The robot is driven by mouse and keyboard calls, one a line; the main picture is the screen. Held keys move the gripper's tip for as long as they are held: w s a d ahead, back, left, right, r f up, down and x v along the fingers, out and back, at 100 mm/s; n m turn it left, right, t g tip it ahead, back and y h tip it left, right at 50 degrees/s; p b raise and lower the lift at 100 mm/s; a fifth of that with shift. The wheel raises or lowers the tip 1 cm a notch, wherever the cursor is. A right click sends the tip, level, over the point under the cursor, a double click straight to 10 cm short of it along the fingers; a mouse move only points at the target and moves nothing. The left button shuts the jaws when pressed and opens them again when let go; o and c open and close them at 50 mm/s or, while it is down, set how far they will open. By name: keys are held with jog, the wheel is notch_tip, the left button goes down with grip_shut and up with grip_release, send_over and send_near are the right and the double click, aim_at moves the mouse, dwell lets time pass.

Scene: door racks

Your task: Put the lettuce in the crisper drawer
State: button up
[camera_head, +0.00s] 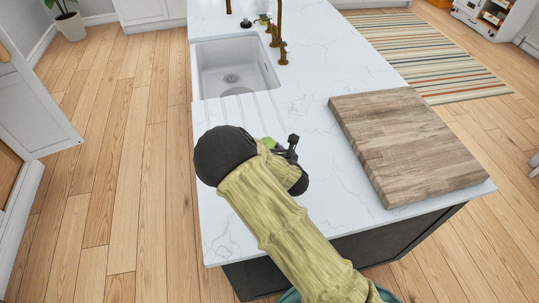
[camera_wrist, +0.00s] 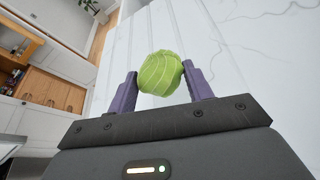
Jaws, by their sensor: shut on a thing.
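The lettuce (camera_wrist: 160,73) is a round, light green head between my gripper's two purple fingers in the wrist view. My gripper (camera_wrist: 161,86) is shut on it. In the head view, my gripper (camera_head: 280,148) is over the white counter between the sink and the cutting board, mostly hidden behind my arm. Only a small green bit of the lettuce (camera_head: 268,142) shows there. I cannot tell whether the lettuce touches the counter. The crisper drawer is not clearly seen in either view.
The white marble counter (camera_head: 310,110) holds a sink (camera_head: 232,75) with brass taps (camera_head: 278,40) at the back and a thick wooden cutting board (camera_head: 400,140) at the right. Free wooden floor (camera_head: 110,160) lies left of the island. A white cabinet door (camera_head: 35,105) stands at the far left.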

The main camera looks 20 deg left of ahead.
jog(key=shift+f+p, duration=0.5)
jog(key=shift+f, duration=1.55)
jog(key=shift+f, duration=0.15)
jog(key=o, duration=1)
jog(key=shift+c, duration=0.2)
jog(key=shift+r, duration=0.2)
